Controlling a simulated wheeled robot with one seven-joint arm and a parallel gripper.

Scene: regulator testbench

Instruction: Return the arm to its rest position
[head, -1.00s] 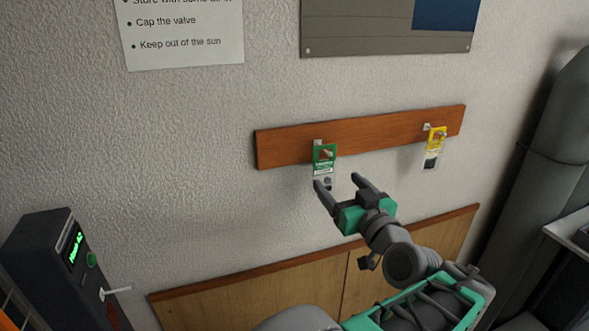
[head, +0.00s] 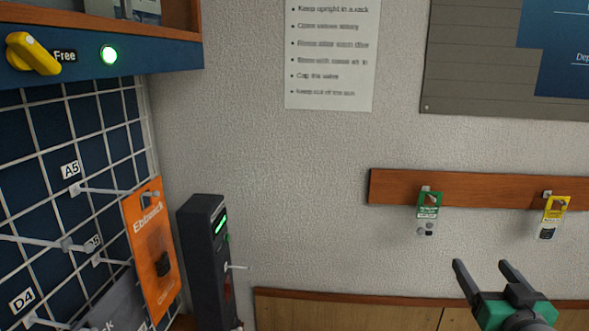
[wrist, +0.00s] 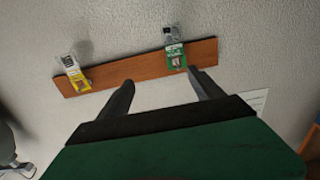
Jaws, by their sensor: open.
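My gripper (head: 483,277) is at the lower right of the head view, its two dark fingers spread apart with nothing between them. In the wrist view my gripper (wrist: 160,92) also shows open and empty. A green tag (head: 428,207) hangs from a hook on the wooden rail (head: 480,191), above and left of the fingers in the head view. In the wrist view the green tag (wrist: 175,57) is beyond the right fingertip. Most of my arm is outside the head view.
A yellow tag (head: 553,218) hangs at the rail's right. At left stand a dark box with a green display (head: 207,262), a wire grid panel (head: 60,160) with hooks, and a hanging orange package (head: 151,250). A yellow knob (head: 33,54) sits above. Bare wall lies between.

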